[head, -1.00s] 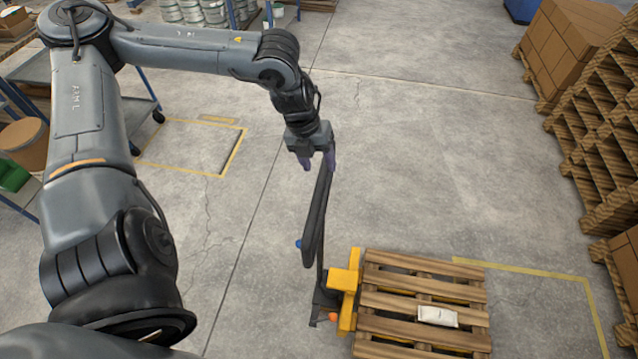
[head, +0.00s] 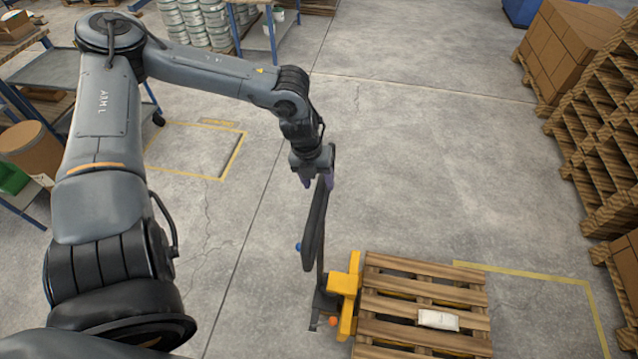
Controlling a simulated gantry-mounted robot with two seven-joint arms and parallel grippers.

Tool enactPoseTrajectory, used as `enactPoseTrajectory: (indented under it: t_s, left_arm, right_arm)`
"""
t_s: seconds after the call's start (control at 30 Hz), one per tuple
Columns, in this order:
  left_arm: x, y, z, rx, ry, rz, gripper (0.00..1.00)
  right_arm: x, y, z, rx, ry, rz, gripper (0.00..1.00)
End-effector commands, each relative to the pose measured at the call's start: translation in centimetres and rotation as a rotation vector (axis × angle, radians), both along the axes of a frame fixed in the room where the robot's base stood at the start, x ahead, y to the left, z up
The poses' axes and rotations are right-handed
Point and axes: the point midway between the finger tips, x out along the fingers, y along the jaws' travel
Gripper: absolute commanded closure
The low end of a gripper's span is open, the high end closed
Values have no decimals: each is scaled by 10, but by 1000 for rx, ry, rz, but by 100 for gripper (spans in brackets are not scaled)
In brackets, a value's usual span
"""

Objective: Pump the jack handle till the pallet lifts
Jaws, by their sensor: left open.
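The pallet jack has a yellow frame (head: 345,290) and a long dark jack handle (head: 314,228) that rises from its base. The wooden pallet (head: 400,329) sits over the jack's forks, with a small white packet on its slats. From this angle I cannot tell whether the pallet is off the floor. Whether the fingers touch the handle is hard to see. My right gripper is not in view.
Stacked pallets (head: 603,130) and brown cartons (head: 566,50) line the right side. A shelf cart (head: 50,68) and a brown drum (head: 32,150) stand at left. The concrete floor between is clear, with yellow marked outlines.

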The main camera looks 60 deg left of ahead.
Motion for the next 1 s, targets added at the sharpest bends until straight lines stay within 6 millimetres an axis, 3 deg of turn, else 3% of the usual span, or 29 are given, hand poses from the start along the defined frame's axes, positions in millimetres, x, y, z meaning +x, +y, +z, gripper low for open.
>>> enactPoseTrajectory:
  t_s: [0.2,0.67,1.0]
  left_arm:
    - [2,-1,-13,0,1,1,45]
    - [3,-2,-16,1,-1,0,45]
    - [3,-2,-16,0,0,0,97]
  right_arm:
    - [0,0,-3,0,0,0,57]
    - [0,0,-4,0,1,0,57]
    - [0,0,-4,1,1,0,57]
